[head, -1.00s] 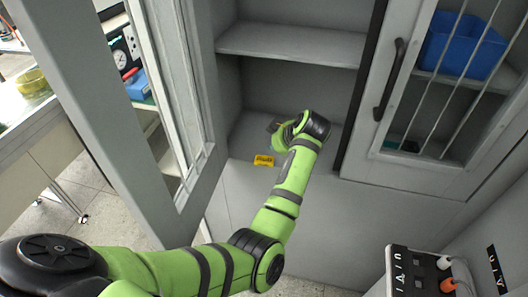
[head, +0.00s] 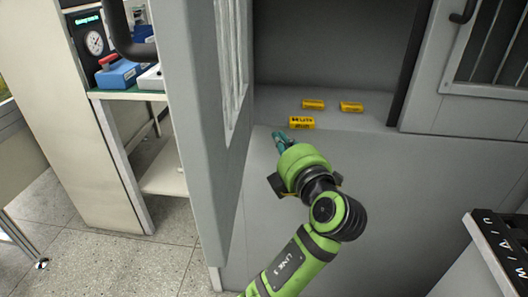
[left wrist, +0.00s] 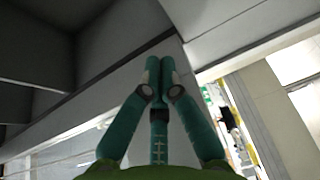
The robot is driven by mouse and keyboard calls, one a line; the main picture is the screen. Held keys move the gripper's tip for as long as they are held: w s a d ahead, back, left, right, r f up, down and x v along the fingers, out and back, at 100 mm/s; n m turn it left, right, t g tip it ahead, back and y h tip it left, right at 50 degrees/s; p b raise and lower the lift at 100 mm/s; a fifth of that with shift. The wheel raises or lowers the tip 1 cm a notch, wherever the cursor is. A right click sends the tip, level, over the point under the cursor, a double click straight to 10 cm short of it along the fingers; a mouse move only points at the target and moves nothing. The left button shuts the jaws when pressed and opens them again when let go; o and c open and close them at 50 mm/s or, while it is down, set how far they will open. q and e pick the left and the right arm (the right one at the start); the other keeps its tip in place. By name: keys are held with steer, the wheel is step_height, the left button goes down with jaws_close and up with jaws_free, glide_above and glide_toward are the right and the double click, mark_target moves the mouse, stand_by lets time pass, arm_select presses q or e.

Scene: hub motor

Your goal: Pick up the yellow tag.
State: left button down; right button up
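Three yellow tags lie on the bottom shelf of the open grey cabinet in the head view: a front tag with dark lettering (head: 301,123) at the shelf's front edge, a back tag (head: 313,104) and a right tag (head: 351,107). My left gripper (head: 280,138) is just below and left of the front tag, apart from it, outside the shelf edge. In the left wrist view my left gripper's teal fingers (left wrist: 160,66) meet at the tips, with nothing seen between them. No tag shows in that view. My right gripper is not in view.
An open grey door (head: 200,130) stands left of the shelf opening. A barred door (head: 485,75) is at the right. A side bench holds a blue box (head: 119,75) and a gauge. A labelled panel (head: 500,245) is at lower right.

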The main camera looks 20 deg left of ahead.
mark_target(285, 124)
arm_select(q)
steer(key=shift+n+t, duration=0.3)
steer(key=shift+n, duration=0.1)
steer(key=x, duration=0.4)
steer(key=p+x, duration=0.1)
steer(key=x, duration=0.4)
steer(key=shift+a+f, duration=0.2)
steer(key=shift+a, duration=0.1)
steer(key=d, duration=0.1)
steer(key=w+d+p, duration=0.1)
steer(key=d, duration=0.1)
steer(key=shift+d, duration=0.55)
steer(key=shift+f, duration=0.15)
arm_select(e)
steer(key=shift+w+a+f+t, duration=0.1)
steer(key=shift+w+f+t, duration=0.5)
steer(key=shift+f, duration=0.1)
arm_select(q)
steer(key=shift+d+b, duration=0.15)
steer(key=shift+b, duration=0.15)
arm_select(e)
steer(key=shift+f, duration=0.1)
